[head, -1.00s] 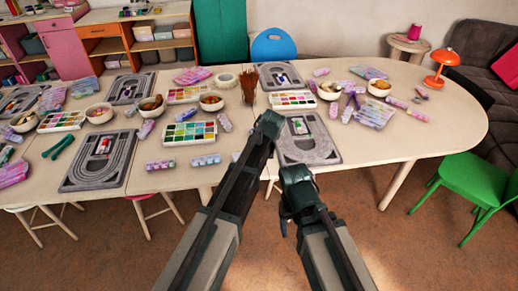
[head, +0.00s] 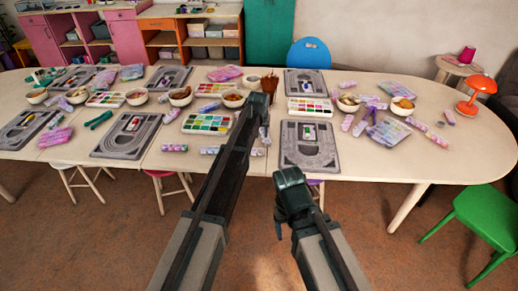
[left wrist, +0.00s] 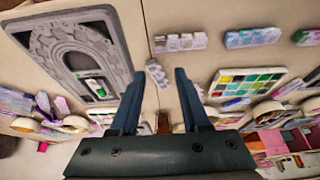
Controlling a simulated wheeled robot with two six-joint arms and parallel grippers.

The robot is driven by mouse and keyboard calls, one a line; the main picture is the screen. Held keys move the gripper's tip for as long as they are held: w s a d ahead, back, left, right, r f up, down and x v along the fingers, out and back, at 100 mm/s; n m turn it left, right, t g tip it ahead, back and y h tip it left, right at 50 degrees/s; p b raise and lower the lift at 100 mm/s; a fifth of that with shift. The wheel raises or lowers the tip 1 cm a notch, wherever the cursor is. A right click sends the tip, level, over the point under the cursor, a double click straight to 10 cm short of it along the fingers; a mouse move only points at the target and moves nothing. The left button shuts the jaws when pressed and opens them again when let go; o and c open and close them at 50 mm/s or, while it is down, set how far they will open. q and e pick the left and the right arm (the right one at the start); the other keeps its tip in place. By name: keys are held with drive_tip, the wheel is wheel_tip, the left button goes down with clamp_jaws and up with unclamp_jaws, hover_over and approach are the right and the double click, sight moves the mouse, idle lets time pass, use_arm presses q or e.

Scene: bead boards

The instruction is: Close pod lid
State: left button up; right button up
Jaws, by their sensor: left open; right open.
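Small compartmented pods lie in a row along the front of the table; one pale pod (head: 174,148) is at left, another (head: 210,151) beside it. In the left wrist view a clear-topped pod (left wrist: 180,42) and a bluish pod (left wrist: 253,37) lie beyond the fingers, and a smaller pod (left wrist: 158,73) shows between them. I cannot tell which lid stands open. My left gripper (left wrist: 159,76) is open and empty above the table; its arm hides part of the row in the head view. My right gripper (head: 280,222) is open, low in front of the table edge.
Grey bead boards (head: 310,146) (head: 127,136) lie on either side of the pods. A paint palette (head: 207,123), bowls (head: 232,98) and a brush cup (head: 269,84) stand behind. A green chair (head: 485,217) is at right and an orange lamp (head: 480,92) at the table's right end.

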use_arm(q)
drive_tip(key=shift+f, duration=0.1)
drive_tip(key=b+x, duration=1.3)
drive_tip(key=x, duration=0.1)
drive_tip(key=shift+w, duration=0.1)
clamp_jaws()
